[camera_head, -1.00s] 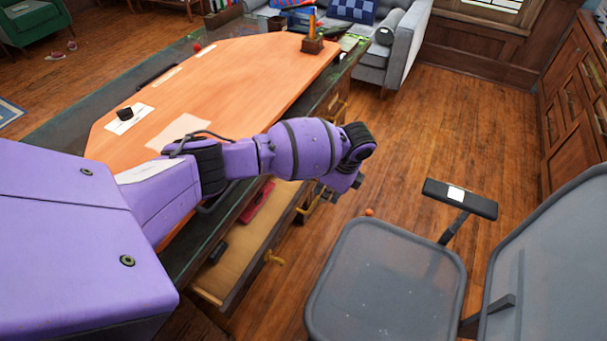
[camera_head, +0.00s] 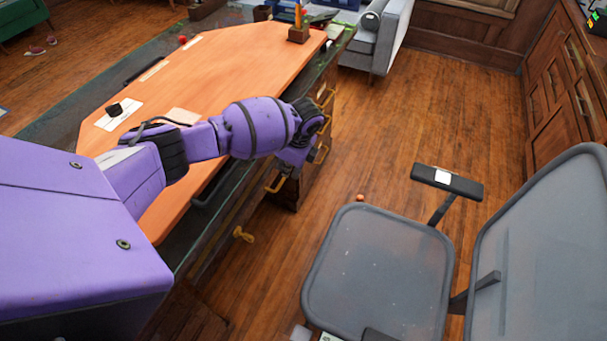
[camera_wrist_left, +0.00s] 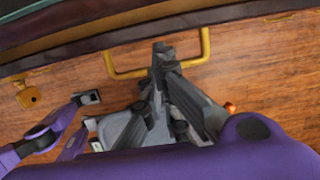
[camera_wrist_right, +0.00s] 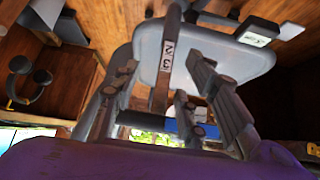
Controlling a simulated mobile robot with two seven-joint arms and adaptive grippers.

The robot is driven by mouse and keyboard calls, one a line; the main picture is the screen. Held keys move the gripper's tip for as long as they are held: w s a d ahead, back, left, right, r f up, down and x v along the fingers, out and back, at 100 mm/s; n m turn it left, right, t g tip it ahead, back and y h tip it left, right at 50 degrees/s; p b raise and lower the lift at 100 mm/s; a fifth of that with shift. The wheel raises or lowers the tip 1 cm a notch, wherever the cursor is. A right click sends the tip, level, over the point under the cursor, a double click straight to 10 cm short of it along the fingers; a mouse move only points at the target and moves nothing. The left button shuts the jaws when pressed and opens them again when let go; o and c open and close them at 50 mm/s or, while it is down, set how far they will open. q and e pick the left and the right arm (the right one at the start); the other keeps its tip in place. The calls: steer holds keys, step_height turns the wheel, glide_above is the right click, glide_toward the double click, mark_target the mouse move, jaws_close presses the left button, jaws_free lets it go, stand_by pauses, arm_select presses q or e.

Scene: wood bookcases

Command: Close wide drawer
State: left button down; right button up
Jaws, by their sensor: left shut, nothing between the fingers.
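The wide drawer (camera_head: 255,207) is under the long side of the desk, its dark front close to the desk body. Its inside is hardly visible, and I cannot tell whether it is fully flush. Two brass handles (camera_head: 243,234) stick out from the front. My left gripper (camera_head: 297,168) is beside the drawer's far end, pointing down. In the left wrist view its fingers (camera_wrist_left: 161,52) are together and empty, overlapping a brass handle (camera_wrist_left: 128,73); contact is unclear. My right gripper (camera_wrist_right: 162,65) shows only in its wrist view, with fingers apart and nothing between them.
The orange-topped desk (camera_head: 215,75) carries papers and a pencil holder (camera_head: 299,33). A grey office chair (camera_head: 380,265) stands close on the right, its armrest (camera_head: 447,182) jutting toward the desk.

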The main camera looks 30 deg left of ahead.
arm_select(q)
steer(key=shift+s+a, duration=0.1)
steer(key=shift+a, duration=0.35)
arm_select(e)
steer(key=shift+s+f, duration=0.1)
steer(key=shift+s, duration=0.15)
steer(key=shift+s+d, duration=0.1)
